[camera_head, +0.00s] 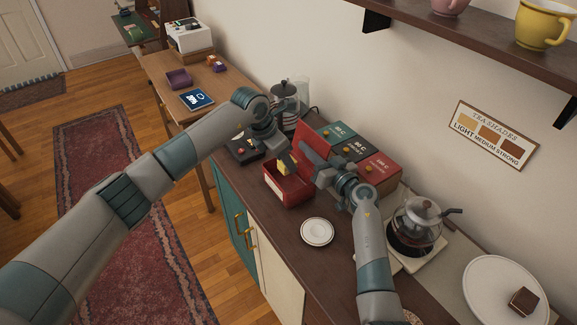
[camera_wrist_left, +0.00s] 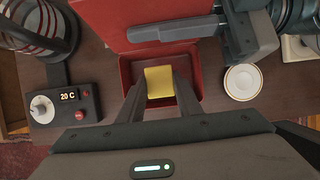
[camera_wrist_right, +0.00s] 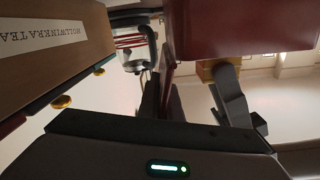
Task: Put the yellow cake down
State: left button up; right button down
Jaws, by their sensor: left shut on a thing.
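The yellow cake (camera_head: 283,168) is between the fingers of my left gripper (camera_head: 282,160), which is shut on it. The left wrist view shows the cake (camera_wrist_left: 159,80) over the red box (camera_wrist_left: 128,72), within its walls. I cannot tell whether it touches the floor of the box. The red box (camera_head: 287,198) stands on the counter with its red lid (camera_head: 313,139) raised. My right gripper (camera_head: 309,157) is beside the lid; its dark fingers (camera_wrist_right: 163,90) are close together near the lid's edge in the right wrist view. Whether they grip it is unclear.
A white saucer (camera_head: 317,231) is in front of the box. A dark control unit (camera_head: 243,150) is to its left, and tea boxes (camera_head: 371,171) stand behind to the right. A glass teapot (camera_head: 416,227) and a plate with brown cake (camera_head: 490,300) are farther right.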

aim_at(285, 171)
pick_arm(q)
jog(key=shift+f, duration=2.1)
jog(key=shift+f, duration=1.85)
jog(key=shift+f, duration=0.1)
jog(key=o, duration=1)
jog(key=shift+o, duration=0.2)
jog(key=v, duration=1.2)
